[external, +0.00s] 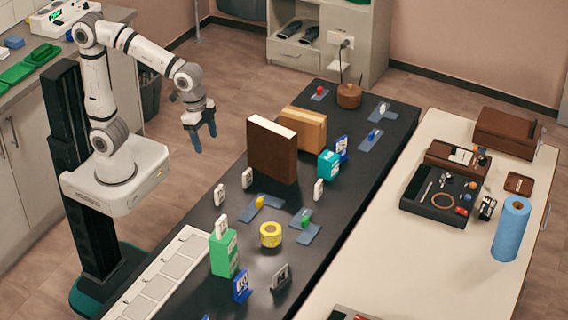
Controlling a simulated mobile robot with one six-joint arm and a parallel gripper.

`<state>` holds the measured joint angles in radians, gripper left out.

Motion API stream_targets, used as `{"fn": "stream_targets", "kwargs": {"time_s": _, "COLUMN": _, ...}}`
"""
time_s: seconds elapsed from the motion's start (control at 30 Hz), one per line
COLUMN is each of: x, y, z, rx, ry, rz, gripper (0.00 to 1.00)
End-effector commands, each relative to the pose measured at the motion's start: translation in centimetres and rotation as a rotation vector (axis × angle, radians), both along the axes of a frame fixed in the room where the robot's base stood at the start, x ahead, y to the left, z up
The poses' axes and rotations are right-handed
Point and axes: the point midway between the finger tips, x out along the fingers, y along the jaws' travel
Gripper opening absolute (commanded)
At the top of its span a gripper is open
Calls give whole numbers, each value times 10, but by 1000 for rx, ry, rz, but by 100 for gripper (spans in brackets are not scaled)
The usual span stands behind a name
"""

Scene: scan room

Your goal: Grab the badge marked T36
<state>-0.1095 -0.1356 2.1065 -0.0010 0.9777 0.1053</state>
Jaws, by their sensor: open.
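Several small upright tags stand on the dark table, and I cannot read T36 on any of them. One blue tag (242,287) with white marks stands at the near end, with a grey tag (281,276) to its right. Another blue tag (341,147) stands farther back by a teal box. Small white tags stand near the table's left side (219,194), farther back (247,178) and near the middle (318,190). My gripper (204,140) is open and empty, pointing down in the air left of the table, apart from all the tags.
A brown box (272,150) and a cardboard box (303,128) stand on the dark table (345,205). A green box (224,254), yellow tape roll (270,234) and teal box (328,164) stand among the tags. A cream counter (400,245) holds a black tray (426,207) and blue roll (510,230).

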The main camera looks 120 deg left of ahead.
Motion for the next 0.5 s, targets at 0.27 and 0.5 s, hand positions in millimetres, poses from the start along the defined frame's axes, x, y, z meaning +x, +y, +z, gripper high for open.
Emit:
{"fn": "stream_targets", "kwargs": {"time_s": 0.27, "x": 113, "y": 64, "z": -22, "rx": 5, "ry": 64, "rz": 11, "gripper": 67}}
{"fn": "stream_targets", "kwargs": {"time_s": 0.5, "x": 191, "y": 131, "z": -72, "rx": 1, "ry": 114, "rz": 17, "gripper": 67}}
